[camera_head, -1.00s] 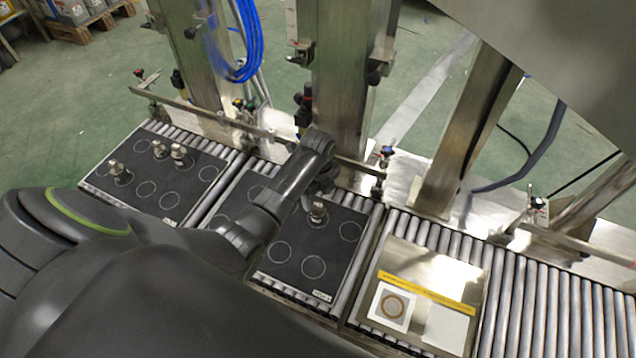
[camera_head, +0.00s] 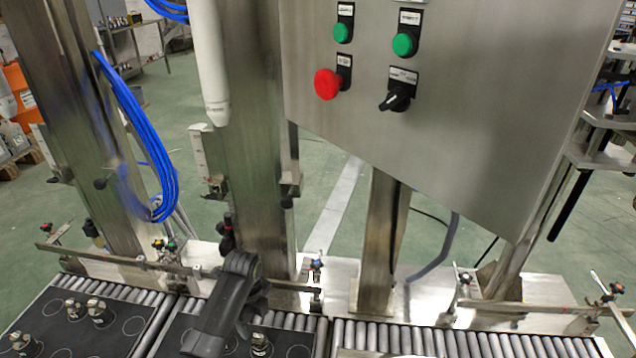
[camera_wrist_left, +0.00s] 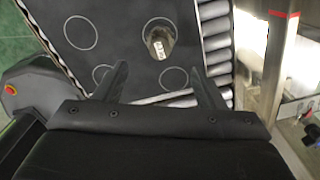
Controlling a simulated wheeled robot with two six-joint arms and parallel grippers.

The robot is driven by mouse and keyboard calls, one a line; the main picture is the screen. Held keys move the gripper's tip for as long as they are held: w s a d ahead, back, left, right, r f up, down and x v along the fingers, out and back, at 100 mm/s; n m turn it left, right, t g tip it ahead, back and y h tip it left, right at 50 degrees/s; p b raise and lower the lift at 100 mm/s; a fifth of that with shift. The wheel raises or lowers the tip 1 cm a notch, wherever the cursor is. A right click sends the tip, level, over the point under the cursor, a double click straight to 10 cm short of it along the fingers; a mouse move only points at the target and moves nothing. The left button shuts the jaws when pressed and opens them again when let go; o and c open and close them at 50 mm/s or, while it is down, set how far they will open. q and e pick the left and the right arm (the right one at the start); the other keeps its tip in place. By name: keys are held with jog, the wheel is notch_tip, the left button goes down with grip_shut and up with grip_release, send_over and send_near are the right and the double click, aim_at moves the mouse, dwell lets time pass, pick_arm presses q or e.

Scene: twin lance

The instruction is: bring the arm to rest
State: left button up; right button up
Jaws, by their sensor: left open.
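My left arm reaches in from the bottom of the head view, with its gripper (camera_head: 257,300) over a black mat with white circles. In the left wrist view the two dark fingers (camera_wrist_left: 159,72) stand wide apart with nothing between them. A metal piece (camera_wrist_left: 158,42) with a small label stands on the black mat (camera_wrist_left: 115,48), just beyond the fingertips. This metal piece also shows at the bottom of the head view (camera_head: 260,345), below the gripper and apart from it. My right gripper is not in view.
A second black mat (camera_head: 60,335) carries several metal pieces at left. Rollers (camera_head: 450,343) run along the front. Steel posts (camera_head: 245,150), blue hoses (camera_head: 135,125) and a control box (camera_head: 450,120) with green buttons and a red stop knob stand behind.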

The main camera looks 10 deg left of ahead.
pick_arm(q)
jog(key=s+a+f+n+t, duration=0.1)
jog(key=s+a+n+t, duration=0.15)
jog(key=s+n, duration=1.05)
jog(key=s+a+r+n+t+y, duration=0.1)
jog(key=s+r+n, duration=0.35)
jog(key=s, duration=0.35)
jog(key=s+a+r+n+y, duration=0.1)
jog(key=s+r+n, duration=0.3)
jog(key=s, duration=0.5)
jog(key=s+d+f+n+g+h, duration=0.1)
jog(key=s+f, duration=0.1)
jog(key=f, duration=1.1)
jog(key=s+d+f+n+g+h, duration=0.1)
jog(key=s+f, duration=0.1)
jog(key=f, duration=1.1)
jog(key=s+a+r+m+y+p, duration=0.1)
jog(key=s+a+p, duration=0.1)
jog(key=s+p, duration=0.8)
jog(key=p, duration=0.6)
jog(key=shift+s+a, duration=0.25)
jog(key=shift+s, duration=0.05)
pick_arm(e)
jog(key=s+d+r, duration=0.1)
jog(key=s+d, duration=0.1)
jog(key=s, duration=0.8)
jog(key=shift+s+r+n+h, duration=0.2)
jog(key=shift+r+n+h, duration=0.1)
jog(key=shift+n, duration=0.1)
